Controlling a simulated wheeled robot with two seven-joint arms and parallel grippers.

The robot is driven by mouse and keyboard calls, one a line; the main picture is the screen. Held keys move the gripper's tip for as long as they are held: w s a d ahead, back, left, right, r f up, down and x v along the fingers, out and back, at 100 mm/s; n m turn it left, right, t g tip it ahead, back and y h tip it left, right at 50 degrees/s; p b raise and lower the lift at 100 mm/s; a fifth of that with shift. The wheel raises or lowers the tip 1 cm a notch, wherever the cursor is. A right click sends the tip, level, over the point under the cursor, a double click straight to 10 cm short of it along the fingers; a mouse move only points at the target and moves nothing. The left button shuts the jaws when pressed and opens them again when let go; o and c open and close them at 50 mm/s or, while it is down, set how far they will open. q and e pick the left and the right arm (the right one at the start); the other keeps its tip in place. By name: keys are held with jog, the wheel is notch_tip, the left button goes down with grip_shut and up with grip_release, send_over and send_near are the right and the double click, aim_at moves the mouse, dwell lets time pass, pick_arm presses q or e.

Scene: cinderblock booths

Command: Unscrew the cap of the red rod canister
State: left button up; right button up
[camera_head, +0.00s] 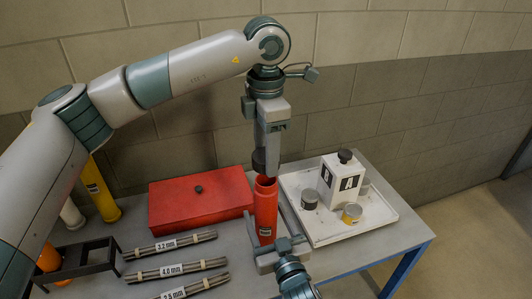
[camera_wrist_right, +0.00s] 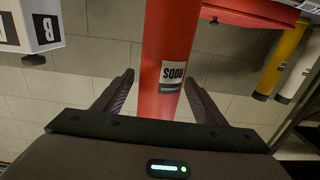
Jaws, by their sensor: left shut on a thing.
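The red rod canister (camera_head: 265,212) stands upright near the middle of the table and has a small white label. It also shows in the right wrist view (camera_wrist_right: 168,45). My left gripper (camera_head: 266,150) points down over the canister's top and is shut on the dark cap (camera_head: 259,162). The cap is right at the canister's mouth; I cannot tell whether they touch. My right gripper (camera_head: 280,254) is low at the canister. In the right wrist view its fingers (camera_wrist_right: 160,88) stand on either side of the canister, with a gap at the left finger, so it looks open.
A red box (camera_head: 200,202) lies left of the canister. Labelled rod bundles (camera_head: 178,269) and a black rack (camera_head: 80,262) lie at left.

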pick_arm(q)
jog(key=shift+f+b, duration=0.3)
jog(key=shift+f, duration=0.05)
pick_arm(e)
jog(key=shift+v, duration=0.9)
pick_arm(q)
jog(key=shift+f+b, duration=1.3)
jog(key=shift+b, duration=0.05)
pick_arm(e)
jog(key=v, duration=1)
jog(key=shift+s, duration=0.1)
pick_arm(q)
jog(key=shift+s, duration=0.15)
pick_arm(e)
jog(key=shift+s+d, duration=0.1)
jog(key=shift+s, duration=0.05)
